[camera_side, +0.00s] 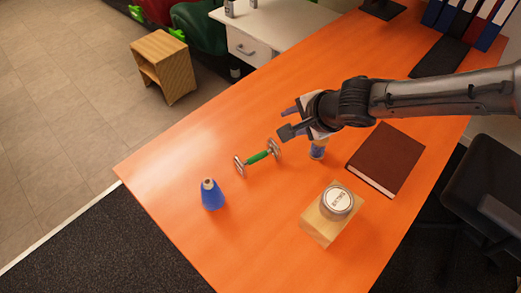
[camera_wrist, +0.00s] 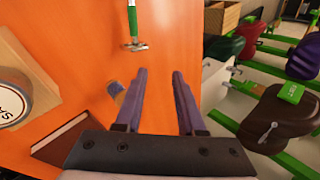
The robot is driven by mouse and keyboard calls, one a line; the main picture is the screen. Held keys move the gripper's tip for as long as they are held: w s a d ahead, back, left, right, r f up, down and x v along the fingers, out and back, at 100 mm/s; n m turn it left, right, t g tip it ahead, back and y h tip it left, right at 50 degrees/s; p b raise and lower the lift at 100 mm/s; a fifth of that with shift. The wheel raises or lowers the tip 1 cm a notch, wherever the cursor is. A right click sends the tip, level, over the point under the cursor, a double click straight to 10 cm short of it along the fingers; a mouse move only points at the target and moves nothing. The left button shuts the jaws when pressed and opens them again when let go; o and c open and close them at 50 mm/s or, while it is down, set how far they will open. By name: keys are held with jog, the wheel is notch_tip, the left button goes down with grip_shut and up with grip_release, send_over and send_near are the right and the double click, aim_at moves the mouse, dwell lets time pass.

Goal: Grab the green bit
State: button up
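The green bit is the green middle (camera_side: 258,157) of a small silver-ended, dumbbell-like tool lying on the orange table. In the wrist view its green part (camera_wrist: 133,14) is at the top edge, with one metal end below it and the other end cut off by the frame. My gripper (camera_side: 287,121) is above the table, to the right of and behind the tool in the side view. In the wrist view my gripper (camera_wrist: 158,72) shows two fingers well apart with nothing between them. The tool lies beyond the fingertips, apart from them.
A blue bottle (camera_side: 212,195) stands left of the tool. A small blue-labelled can (camera_side: 318,149) stands below my gripper. A tin (camera_side: 337,202) sits on a wooden block (camera_side: 318,225). A brown book (camera_side: 386,158) lies at right. The orange table (camera_side: 160,165) is clear at its left.

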jog(key=n+g, duration=0.1)
send_near(255, 159)
jog(key=x, duration=0.3)
jog(key=shift+w+d+f, duration=0.1)
jog(key=shift+w+f, duration=0.05)
jog(key=shift+f, duration=0.15)
jog(key=shift+x, duration=2.9)
grip_shut()
jog(key=shift+r, duration=0.1)
